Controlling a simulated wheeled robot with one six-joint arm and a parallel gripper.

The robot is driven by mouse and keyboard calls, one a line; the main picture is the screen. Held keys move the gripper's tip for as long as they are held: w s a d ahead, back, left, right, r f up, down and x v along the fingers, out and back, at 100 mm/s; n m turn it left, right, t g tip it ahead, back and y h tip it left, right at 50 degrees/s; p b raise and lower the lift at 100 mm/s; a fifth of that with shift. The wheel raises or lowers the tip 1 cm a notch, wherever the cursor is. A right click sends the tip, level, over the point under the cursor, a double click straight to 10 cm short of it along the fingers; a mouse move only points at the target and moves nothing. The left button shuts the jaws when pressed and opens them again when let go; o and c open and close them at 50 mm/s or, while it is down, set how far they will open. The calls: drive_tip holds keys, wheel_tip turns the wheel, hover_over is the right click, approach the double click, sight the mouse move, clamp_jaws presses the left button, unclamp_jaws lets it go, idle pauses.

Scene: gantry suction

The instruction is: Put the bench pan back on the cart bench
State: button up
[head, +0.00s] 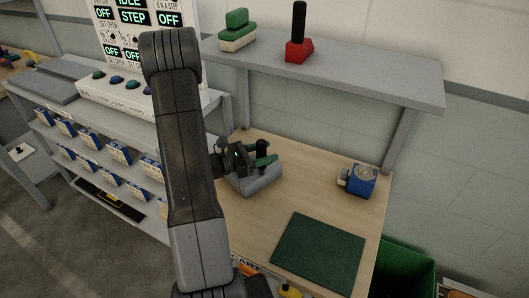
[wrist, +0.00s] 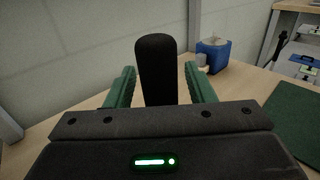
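A low grey block-like piece (head: 258,184), which looks like the bench pan, sits on the wooden bench top (head: 317,184) under my gripper. An upright black handle (head: 262,146) stands above it; in the wrist view the handle (wrist: 156,70) is between my fingers, its lower end hidden. My gripper (head: 265,155) has green fingers, spread either side of the handle; its fingers also show in the wrist view (wrist: 160,88). A narrow gap shows at the right finger; at the left I cannot tell.
A dark green mat (head: 319,252) lies at the bench front. A blue device (head: 362,181) stands at the back right. An overhead grey shelf (head: 375,75) holds a red-based black-handled tool (head: 299,45) and a green brush-like block (head: 237,32). A green bin (head: 405,272) is at lower right.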

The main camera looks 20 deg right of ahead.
drive_tip(key=shift+r, duration=0.2)
drive_tip(key=a+b, duration=0.2)
drive_tip(key=a, duration=1)
drive_tip(key=shift+s, duration=0.15)
idle(0.4)
drive_tip(key=d+p, duration=0.2)
drive_tip(key=d, duration=0.8)
drive_tip(key=shift+d, duration=0.1)
drive_tip(key=shift+d+f, duration=0.15)
drive_tip(key=shift+d, duration=0.8)
drive_tip(key=shift+a, duration=0.15)
